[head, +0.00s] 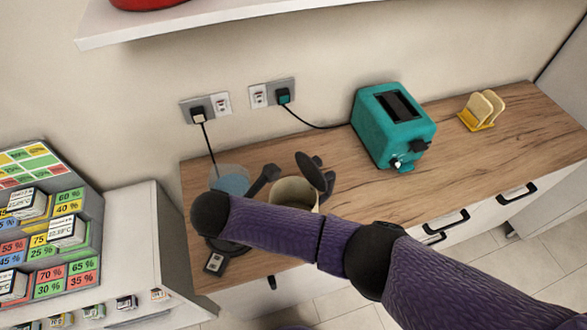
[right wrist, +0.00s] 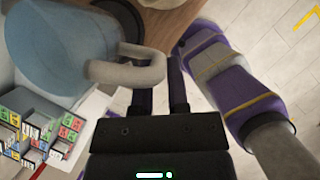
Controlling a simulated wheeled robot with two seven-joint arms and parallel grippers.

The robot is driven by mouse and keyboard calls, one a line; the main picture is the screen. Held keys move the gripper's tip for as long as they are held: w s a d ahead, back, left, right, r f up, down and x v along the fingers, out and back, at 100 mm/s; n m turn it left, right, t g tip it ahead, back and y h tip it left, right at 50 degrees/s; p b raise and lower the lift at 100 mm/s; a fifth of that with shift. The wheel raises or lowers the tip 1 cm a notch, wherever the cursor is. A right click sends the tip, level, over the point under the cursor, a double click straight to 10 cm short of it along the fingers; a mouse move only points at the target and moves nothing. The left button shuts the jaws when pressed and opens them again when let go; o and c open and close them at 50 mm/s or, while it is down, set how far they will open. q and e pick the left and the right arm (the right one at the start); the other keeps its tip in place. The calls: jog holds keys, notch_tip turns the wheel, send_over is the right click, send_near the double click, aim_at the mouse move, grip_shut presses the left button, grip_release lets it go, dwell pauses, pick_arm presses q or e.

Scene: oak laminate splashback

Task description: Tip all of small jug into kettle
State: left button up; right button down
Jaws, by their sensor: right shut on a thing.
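The small jug is blue and translucent with a pale grey handle. It fills the upper left of the right wrist view (right wrist: 62,45). In the head view a blue part of it (head: 231,179) shows just beyond my right wrist, left of the kettle. My right gripper (right wrist: 175,68) is shut on the jug's handle; in the head view my forearm and wrist hide it. The kettle (head: 293,192) is cream with a dark lid standing open; my forearm covers its lower part. I cannot see inside either vessel. My left gripper is not in view.
A teal toaster (head: 393,125) stands right of the kettle, with a yellow toast rack (head: 482,110) farther right. A small dark device with a display (head: 215,263) lies near the worktop's front left. Cords run to wall sockets. The worktop (head: 350,195) is clear between kettle and toaster.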

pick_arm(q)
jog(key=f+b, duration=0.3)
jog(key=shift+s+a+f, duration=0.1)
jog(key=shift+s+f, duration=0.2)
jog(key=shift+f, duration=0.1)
pick_arm(e)
jog(key=shift+w+a, duration=0.25)
jog(key=shift+a, duration=0.3)
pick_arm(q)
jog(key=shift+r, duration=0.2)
pick_arm(e)
jog(key=shift+r, duration=0.15)
jog(key=shift+w+d+r+m+g+y+p, duration=0.2)
jog(key=shift+d+y+p, duration=0.35)
jog(key=shift+y+p, duration=0.45)
jog(key=shift+w+d+r+m+g+y+p, duration=0.1)
jog(key=shift+d+g+y+p, duration=0.1)
jog(key=shift+d+y+p, duration=0.55)
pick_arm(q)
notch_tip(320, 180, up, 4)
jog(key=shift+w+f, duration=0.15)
pick_arm(e)
jog(key=shift+y, duration=0.45)
jog(key=shift+d+r+y, duration=0.1)
jog(key=shift+d+y, duration=0.15)
jog(key=shift+y, duration=0.25)
